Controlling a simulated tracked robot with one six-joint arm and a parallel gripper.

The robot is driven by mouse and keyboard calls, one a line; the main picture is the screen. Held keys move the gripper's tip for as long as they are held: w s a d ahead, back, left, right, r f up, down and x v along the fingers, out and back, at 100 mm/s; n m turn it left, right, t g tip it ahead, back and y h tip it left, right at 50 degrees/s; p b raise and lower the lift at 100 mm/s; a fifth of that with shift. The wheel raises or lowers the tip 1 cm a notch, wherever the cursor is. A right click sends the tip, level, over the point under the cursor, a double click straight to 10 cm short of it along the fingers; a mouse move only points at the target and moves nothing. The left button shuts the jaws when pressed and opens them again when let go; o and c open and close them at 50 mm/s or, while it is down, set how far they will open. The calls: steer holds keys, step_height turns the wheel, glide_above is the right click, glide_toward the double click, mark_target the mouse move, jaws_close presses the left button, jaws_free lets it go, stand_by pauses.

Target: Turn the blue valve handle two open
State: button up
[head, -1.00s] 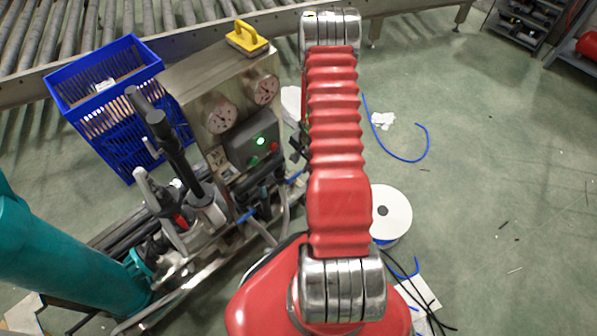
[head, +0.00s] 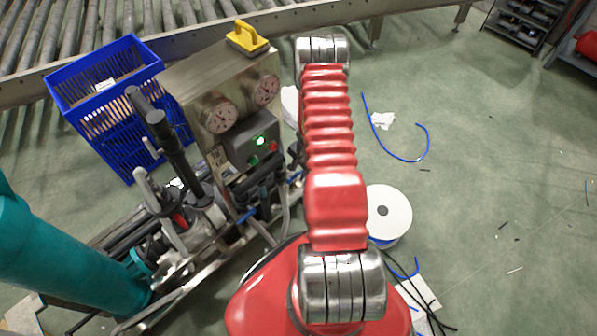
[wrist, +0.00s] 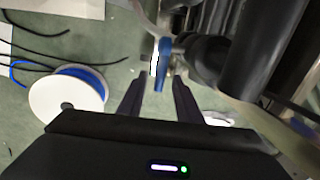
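A blue valve handle (wrist: 162,62) stands out in the wrist view, below a dark pipe fitting. I cannot tell from its marking whether it is handle two. My gripper (wrist: 160,80) is open. Its two dark fingers straddle the handle's lower end in the picture, with no clear contact on either side. In the head view, blue handles show low on the steel machine, one at the left (head: 246,215) and one at the right (head: 295,178). My dark gripper (head: 263,190) is in front of the machine, partly hidden among its pipes.
Dark pipes (wrist: 265,45) crowd the right of the wrist view. A control box with a lit green lamp (head: 260,140) and gauges sits above my gripper. A white cable spool (head: 388,212) stands on the floor at right. A blue crate (head: 110,100) is at left.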

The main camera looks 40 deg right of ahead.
steer(key=shift+c, duration=0.4)
jaws_close()
steer(key=shift+a, duration=0.2)
steer(key=shift+d, duration=0.15)
